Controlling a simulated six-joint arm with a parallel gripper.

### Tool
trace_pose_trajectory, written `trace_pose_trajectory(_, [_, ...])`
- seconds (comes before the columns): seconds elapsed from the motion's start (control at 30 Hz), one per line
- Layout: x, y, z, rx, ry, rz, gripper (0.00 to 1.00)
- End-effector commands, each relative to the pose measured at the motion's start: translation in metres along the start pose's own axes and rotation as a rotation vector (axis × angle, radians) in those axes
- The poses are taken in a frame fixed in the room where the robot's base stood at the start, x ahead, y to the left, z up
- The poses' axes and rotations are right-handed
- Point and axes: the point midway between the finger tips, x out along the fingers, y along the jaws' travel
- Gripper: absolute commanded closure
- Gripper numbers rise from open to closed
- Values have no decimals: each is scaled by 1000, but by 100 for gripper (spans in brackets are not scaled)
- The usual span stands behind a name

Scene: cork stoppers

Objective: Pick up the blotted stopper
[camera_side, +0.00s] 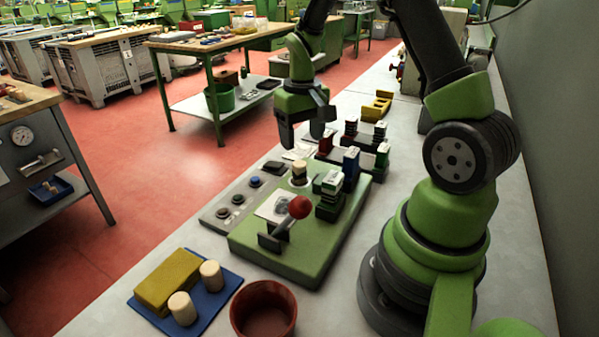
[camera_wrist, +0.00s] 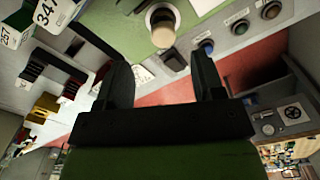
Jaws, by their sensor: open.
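A pale cork stopper (camera_side: 299,168) stands upright in a dark ring on the green base plate. It also shows in the wrist view (camera_wrist: 163,33), ahead of my fingertips and about midway between them. Two more pale stoppers, one at the right (camera_side: 211,274) and one nearer the front (camera_side: 182,308), stand upright on a blue tray (camera_side: 225,302). I cannot make out a blot on any of them. My gripper (camera_side: 303,137) is open and empty above the bench, apart from the stopper in the ring; it also shows in the wrist view (camera_wrist: 162,75).
A red-knobbed lever (camera_side: 299,207) and number blocks (camera_side: 331,183) stand on the base plate (camera_side: 290,262) near the ringed stopper. A yellow block (camera_side: 168,281) lies on the tray. A red-brown bowl (camera_side: 263,312) stands beside it. A button panel (camera_side: 221,205) lies left of the plate.

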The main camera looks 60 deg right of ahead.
Motion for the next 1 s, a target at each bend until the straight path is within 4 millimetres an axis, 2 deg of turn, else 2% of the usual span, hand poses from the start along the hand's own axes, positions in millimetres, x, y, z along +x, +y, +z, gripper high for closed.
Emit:
trace_pose_trajectory(0.13, [13,-1,-1,-2,-2,0,38])
trace_pose_trajectory(0.4, [51,-4,-4,0,-3,0,38])
trace_pose_trajectory(0.7, [56,-4,-4,0,1,-1,38])
trace_pose_trajectory(0.93, [56,-4,-4,0,1,0,90])
trace_pose_trajectory(1.0, [56,-4,-4,0,1,0,91])
